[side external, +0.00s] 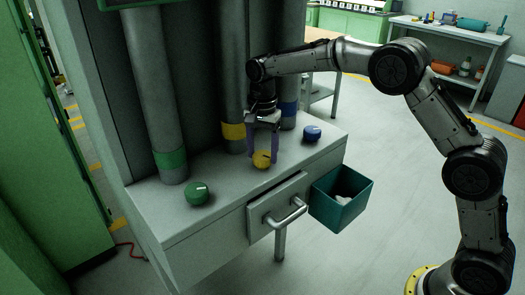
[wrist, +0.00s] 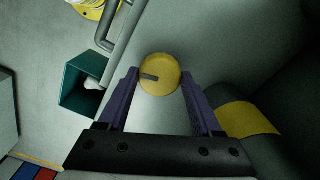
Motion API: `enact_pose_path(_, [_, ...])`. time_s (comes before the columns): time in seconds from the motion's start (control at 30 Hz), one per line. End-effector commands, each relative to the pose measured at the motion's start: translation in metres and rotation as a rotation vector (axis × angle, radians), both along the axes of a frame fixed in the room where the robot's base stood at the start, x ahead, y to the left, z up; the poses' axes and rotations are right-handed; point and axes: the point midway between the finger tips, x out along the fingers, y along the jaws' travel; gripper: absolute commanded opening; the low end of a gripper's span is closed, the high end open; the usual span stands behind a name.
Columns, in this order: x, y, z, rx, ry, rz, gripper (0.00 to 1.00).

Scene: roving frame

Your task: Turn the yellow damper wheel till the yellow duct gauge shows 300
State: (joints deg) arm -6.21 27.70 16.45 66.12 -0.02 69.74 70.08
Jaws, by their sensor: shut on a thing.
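The yellow damper wheel (side external: 262,159) is a small round knob on the grey bench top, in front of the yellow-banded duct (side external: 233,132). In the wrist view the yellow wheel (wrist: 160,75) shows a dark pointer mark aimed left. My gripper (side external: 263,153) points down over it, its purple fingers on either side of the wheel. In the wrist view the fingertips of my gripper (wrist: 160,77) sit at the wheel's left and right edges. The gripper is shut on the wheel. No yellow duct gauge reading is visible in either view.
A green wheel (side external: 197,194) and a blue wheel (side external: 312,133) stand on the same bench top. A drawer handle (side external: 285,212) sticks out of the front. The ducts rise close behind my gripper.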

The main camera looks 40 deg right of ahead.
Motion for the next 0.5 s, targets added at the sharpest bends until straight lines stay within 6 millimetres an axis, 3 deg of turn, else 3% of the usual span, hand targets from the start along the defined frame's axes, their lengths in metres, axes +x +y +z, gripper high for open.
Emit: enact_pose_path(0.5, [0.0003, 0.0004, 0.0013, 0.0, -0.001, -0.241, 0.1])
